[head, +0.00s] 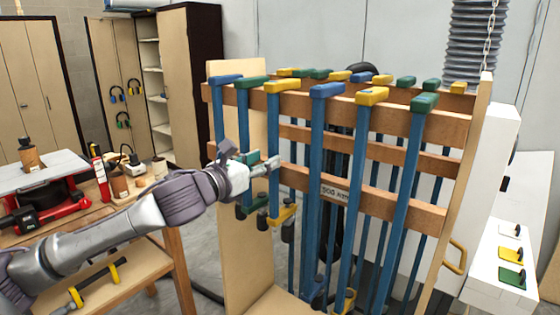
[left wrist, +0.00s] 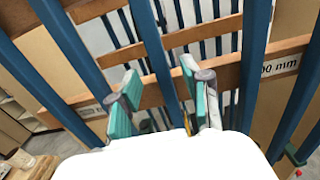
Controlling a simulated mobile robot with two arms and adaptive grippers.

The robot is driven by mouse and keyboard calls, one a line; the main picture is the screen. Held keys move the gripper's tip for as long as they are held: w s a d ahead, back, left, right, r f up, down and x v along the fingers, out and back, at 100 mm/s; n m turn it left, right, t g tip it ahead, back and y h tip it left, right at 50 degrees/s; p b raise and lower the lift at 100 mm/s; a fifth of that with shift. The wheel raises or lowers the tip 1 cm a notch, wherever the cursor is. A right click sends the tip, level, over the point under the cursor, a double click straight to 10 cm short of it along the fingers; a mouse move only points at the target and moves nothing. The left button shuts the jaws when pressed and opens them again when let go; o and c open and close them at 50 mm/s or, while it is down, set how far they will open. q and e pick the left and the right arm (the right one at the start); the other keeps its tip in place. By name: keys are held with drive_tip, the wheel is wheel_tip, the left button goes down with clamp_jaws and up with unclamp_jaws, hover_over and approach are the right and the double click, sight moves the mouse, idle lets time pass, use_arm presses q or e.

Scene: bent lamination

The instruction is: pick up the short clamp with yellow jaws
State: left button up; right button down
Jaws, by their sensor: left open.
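A short clamp with yellow jaws hangs in the front row of the wooden rack; its upper jaw (head: 287,86) sits over the top rail and its lower yellow jaw (head: 283,214) is below the middle rail. Its blue bar (head: 273,125) runs upright between them. My left gripper (head: 268,164) is at this bar, at the height of the middle rail. In the left wrist view, the open fingers (left wrist: 162,95) stand on either side of a blue bar (left wrist: 155,50), with gaps visible. My right gripper is not in view.
A green-jawed clamp (head: 250,82) hangs close on the left, and a longer blue-jawed clamp (head: 327,90) on the right. The rack's wooden rail (head: 400,208) lies behind the bars. A workbench with a red machine (head: 38,210) stands at left.

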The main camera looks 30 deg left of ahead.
sight(270, 156)
use_arm(q)
drive_tip(key=shift+w+r, duration=0.1)
drive_tip(key=shift+w, duration=0.05)
drive_tip(key=w+p, duration=0.4)
drive_tip(key=shift+w+d, duration=0.2)
drive_tip(key=shift+w, duration=0.25)
drive_tip(key=shift+s, duration=0.1)
drive_tip(key=shift+c, duration=0.5)
clamp_jaws()
